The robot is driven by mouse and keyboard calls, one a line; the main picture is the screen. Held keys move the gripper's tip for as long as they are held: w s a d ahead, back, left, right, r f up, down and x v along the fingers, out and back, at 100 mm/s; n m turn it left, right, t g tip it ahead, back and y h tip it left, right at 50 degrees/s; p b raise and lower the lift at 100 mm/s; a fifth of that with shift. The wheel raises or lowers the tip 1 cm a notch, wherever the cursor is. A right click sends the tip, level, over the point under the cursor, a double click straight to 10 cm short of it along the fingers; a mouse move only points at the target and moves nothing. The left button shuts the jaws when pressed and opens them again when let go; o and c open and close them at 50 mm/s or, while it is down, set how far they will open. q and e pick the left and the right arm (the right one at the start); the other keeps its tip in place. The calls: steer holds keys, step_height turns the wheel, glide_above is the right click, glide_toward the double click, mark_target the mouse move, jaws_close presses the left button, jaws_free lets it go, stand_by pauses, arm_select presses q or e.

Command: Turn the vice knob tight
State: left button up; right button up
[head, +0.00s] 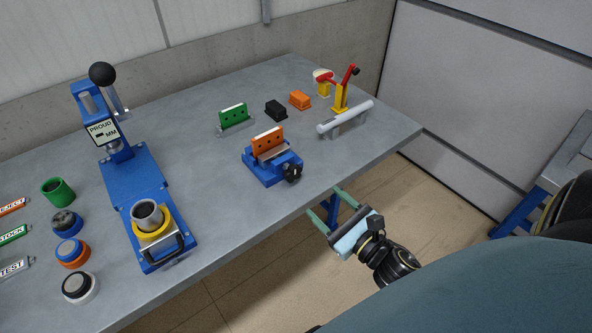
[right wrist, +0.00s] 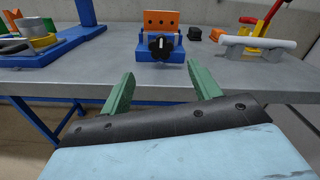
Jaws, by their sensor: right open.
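The blue vice (head: 270,166) sits near the front edge of the grey table, with an orange block (head: 267,142) upright in its jaws. Its black knob (head: 292,173) is on the side facing the table's front edge. In the right wrist view the knob (right wrist: 161,45) is straight ahead, beyond the fingers, with the orange block (right wrist: 161,21) above it. My right gripper (head: 323,207) is open and empty, off the table's front edge and apart from the knob. Its green fingers also show in the right wrist view (right wrist: 162,88). My left gripper is not in view.
A green block (head: 234,116) stands behind the vice. A toggle clamp with a red handle (head: 350,76) and a silver bar (head: 345,117) are to its right. A blue press (head: 135,185) stands left. The table front edge (right wrist: 60,86) lies between my fingers and the knob.

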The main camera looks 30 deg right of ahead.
mark_target(295, 174)
steer(key=w, duration=0.4)
steer(key=w+p, duration=0.1)
steer(key=w, duration=0.3)
steer(key=w+a, duration=0.1)
steer(key=w, duration=0.3)
steer(key=shift+p, duration=0.3)
steer(key=shift+c, duration=0.4)
steer(key=c, duration=0.9)
